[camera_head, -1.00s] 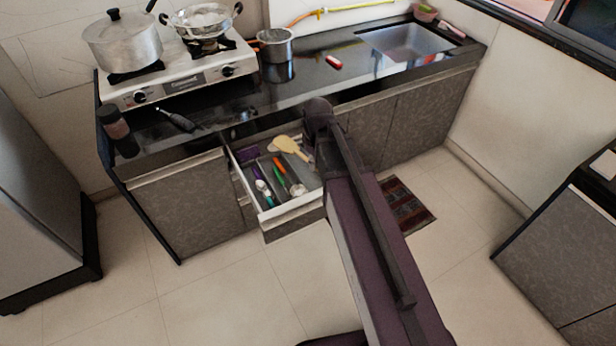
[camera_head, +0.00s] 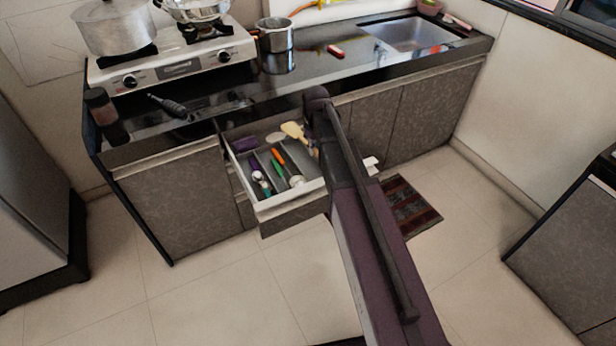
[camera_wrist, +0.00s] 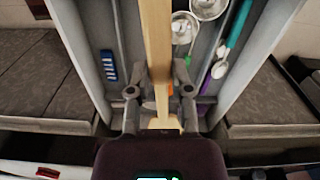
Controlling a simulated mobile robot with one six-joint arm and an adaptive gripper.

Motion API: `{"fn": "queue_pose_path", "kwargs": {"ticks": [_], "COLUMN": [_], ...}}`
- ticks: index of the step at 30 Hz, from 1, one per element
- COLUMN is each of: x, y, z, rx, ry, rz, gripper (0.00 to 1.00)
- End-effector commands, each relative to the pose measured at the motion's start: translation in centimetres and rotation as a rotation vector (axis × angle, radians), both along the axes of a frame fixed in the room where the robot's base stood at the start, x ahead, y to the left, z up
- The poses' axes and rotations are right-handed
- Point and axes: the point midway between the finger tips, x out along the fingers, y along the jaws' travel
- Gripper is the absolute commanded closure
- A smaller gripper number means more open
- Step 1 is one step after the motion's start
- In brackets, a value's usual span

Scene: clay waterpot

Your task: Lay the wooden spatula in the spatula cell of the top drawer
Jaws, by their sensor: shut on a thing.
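The wooden spatula (camera_head: 292,130) shows its pale head over the back right of the open top drawer (camera_head: 292,203) in the head view. Its handle runs toward my gripper, which my arm hides there. In the wrist view the spatula (camera_wrist: 156,45) runs lengthwise up the picture, above the drawer's cells. My gripper (camera_wrist: 160,95) is shut on it, one finger on each side. The spatula covers part of the cell below it, and I cannot tell its height above the drawer floor. A cell at the right of the wrist view holds spoons and a teal-handled utensil (camera_wrist: 238,25).
The drawer also holds a blue item (camera_wrist: 108,65), a purple item (camera_head: 244,144) and orange and green handled tools (camera_head: 278,160). The counter (camera_head: 330,70) overhangs the drawer's back. A stove (camera_head: 170,68) stands at the left.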

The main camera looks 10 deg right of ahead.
Motion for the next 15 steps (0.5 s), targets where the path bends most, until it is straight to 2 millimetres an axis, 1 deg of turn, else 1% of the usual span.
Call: {"fn": "queue_pose_path", "kwargs": {"ticks": [1,6,12,15], "x": [1.2,3.8,6.2,7.0], "y": [-0.2,-0.7,-1.2,-1.3], "z": [-1.7,-4.5,-6.9,-7.6], "rx": [0.001,0.002,0.003,0.004], "ry": [-0.001,-0.003,-0.005,-0.006], "rz": [-0.011,-0.05,-0.088,-0.101], "gripper": [1.0,1.0,1.0,1.0]}}
